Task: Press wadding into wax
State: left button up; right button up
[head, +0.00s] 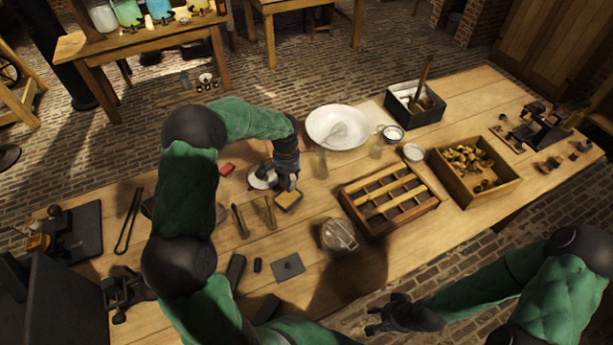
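A small block with a yellow top (289,201), which looks like the wax, lies on the workbench (440,235) near its middle. A round white piece or dish (262,181) sits just left of it; I cannot tell whether this is the wadding. My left gripper (287,182) points down just above the yellow block's far edge. Its fingers are small and dark, so whether they touch the block or hold anything is unclear. My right gripper (371,319) is off the bench's near edge, over the brick floor, with fingers apart and empty.
A white basin (338,128) stands behind the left gripper. A slatted wooden rack (389,200), a crate of yellowish pieces (474,171) and a dark box (415,104) stand to the right. A wire-topped jar (338,235) and a grey plate (288,267) lie nearer.

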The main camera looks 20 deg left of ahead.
pick_arm(q)
jog(key=shift+a+f, duration=0.3)
jog(key=shift+a, duration=0.05)
jog(key=shift+f+b, duration=1.85)
jog(key=shift+f, duration=1)
jog(key=shift+f+b, duration=0.35)
jog(key=shift+f, duration=0.2)
jog(key=shift+r+p, duration=2.2)
jog(key=shift+r, duration=1.35)
